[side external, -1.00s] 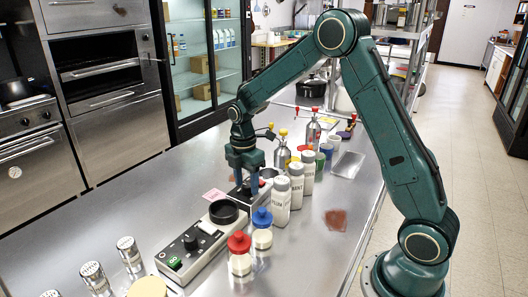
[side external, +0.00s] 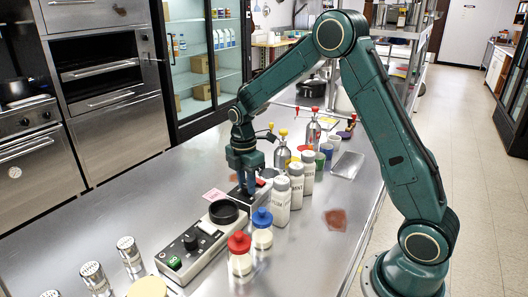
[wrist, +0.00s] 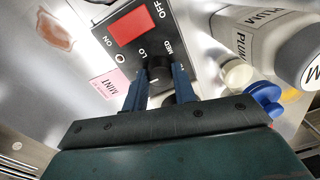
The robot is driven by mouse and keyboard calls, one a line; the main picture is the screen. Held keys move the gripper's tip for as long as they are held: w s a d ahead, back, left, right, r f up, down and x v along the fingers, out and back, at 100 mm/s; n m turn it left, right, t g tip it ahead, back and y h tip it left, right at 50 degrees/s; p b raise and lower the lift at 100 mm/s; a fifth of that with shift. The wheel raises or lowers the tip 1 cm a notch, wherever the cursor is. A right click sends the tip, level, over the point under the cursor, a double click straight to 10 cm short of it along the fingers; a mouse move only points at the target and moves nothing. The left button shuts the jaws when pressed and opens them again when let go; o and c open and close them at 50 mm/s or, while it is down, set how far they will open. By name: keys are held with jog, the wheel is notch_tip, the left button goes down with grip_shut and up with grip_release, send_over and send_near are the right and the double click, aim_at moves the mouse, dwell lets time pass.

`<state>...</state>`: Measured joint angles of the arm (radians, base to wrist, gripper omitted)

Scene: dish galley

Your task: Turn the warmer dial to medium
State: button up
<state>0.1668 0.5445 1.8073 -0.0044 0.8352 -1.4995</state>
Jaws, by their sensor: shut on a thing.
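The warmer's dark panel (wrist: 118,20) is in the wrist view, with LO and MED printed beside a black dial (wrist: 159,68). My gripper (wrist: 160,80) is shut on the dial, one blue finger on either side. The fingers hide part of the dial, and I cannot tell surely which setting it points to. In the side external view my gripper (side external: 247,190) points straight down at the warmer (side external: 235,198), where its fingers hide the dial.
A red switch (wrist: 131,28) marked ON and OFF is on the same panel. White labelled bottles (side external: 282,200) stand close to my gripper's right. A pink MINT card (side external: 213,195) lies to its left. A second control box (side external: 205,240) with a black knob is nearer the camera.

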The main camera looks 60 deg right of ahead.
jog(key=m, duration=1.3)
jog(key=shift+d+m+t, duration=0.1)
jog(key=shift+m+t, duration=0.2)
jog(key=m, duration=0.3)
jog(key=shift+m, duration=0.4)
jog(key=m, duration=0.3)
jog(key=shift+m, duration=0.3)
jog(key=m, duration=0.6)
jog(key=shift+s+m+t, duration=0.1)
jog(key=shift+m+t, duration=0.2)
jog(key=shift+m, duration=0.1)
